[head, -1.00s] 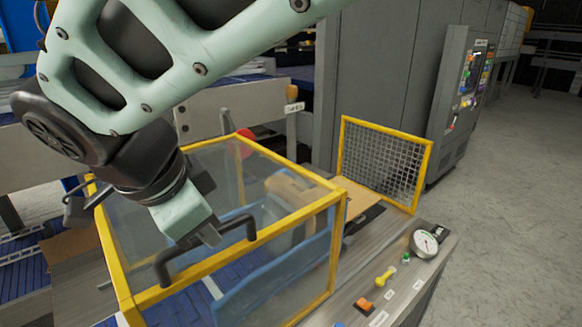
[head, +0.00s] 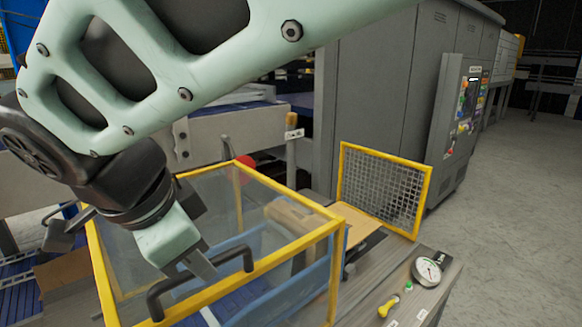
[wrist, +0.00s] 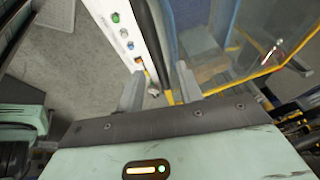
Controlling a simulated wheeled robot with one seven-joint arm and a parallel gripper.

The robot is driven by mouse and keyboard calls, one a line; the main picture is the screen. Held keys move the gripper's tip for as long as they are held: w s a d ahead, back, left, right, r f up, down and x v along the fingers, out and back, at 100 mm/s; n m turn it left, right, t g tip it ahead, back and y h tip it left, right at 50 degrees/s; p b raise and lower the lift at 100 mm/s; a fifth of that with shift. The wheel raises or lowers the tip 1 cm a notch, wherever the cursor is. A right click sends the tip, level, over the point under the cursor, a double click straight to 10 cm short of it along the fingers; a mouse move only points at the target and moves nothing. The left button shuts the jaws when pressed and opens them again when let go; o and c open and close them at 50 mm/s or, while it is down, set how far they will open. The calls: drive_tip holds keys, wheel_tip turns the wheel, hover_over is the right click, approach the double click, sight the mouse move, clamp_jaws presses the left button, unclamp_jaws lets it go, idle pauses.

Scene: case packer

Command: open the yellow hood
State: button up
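The yellow-framed hood (head: 290,248) has clear panels and stands closed over the blue conveyor in the head view. Its black bar handle (head: 248,258) sits on the near top edge. My gripper (head: 205,272) is right at the middle of this handle, pointing down. In the wrist view my gripper (wrist: 160,88) has its two fingers apart. A dark bar (wrist: 148,35), which looks like the handle, runs between them, beside the hood's yellow edge. Whether the fingers touch it I cannot tell.
A yellow-framed mesh guard (head: 382,190) stands right of the hood. A gauge (head: 428,270) and a yellow knob (head: 388,305) sit on the console at the lower right. A grey cabinet (head: 375,90) stands behind. The floor at the right is clear.

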drive_tip(key=v, duration=1.6)
drive_tip(key=shift+b, duration=0.3)
drive_tip(key=shift+s, duration=0.1)
drive_tip(key=w+d+f+n+g+y, duration=0.1)
drive_tip(key=w+d+f+n+g, duration=0.1)
drive_tip(key=d+f+n, duration=0.3)
drive_tip(key=w+d+f+n+g, duration=0.1)
drive_tip(key=w+d+f+n, duration=0.15)
drive_tip(key=d+f, duration=0.3)
drive_tip(key=s+d+f+n, duration=0.2)
drive_tip(key=d+f+n, duration=0.1)
drive_tip(key=d, duration=0.4)
drive_tip(key=s+d+f+n+g+y, duration=0.1)
drive_tip(key=s+d+f+n, duration=0.2)
drive_tip(key=d+f, duration=0.3)
drive_tip(key=s+d+f+n, duration=0.2)
drive_tip(key=d+f, duration=0.3)
drive_tip(key=d, duration=0.3)
drive_tip(key=shift+s+f+n+g, duration=0.15)
drive_tip(key=shift+s+n+g, duration=0.15)
drive_tip(key=shift+n, duration=0.55)
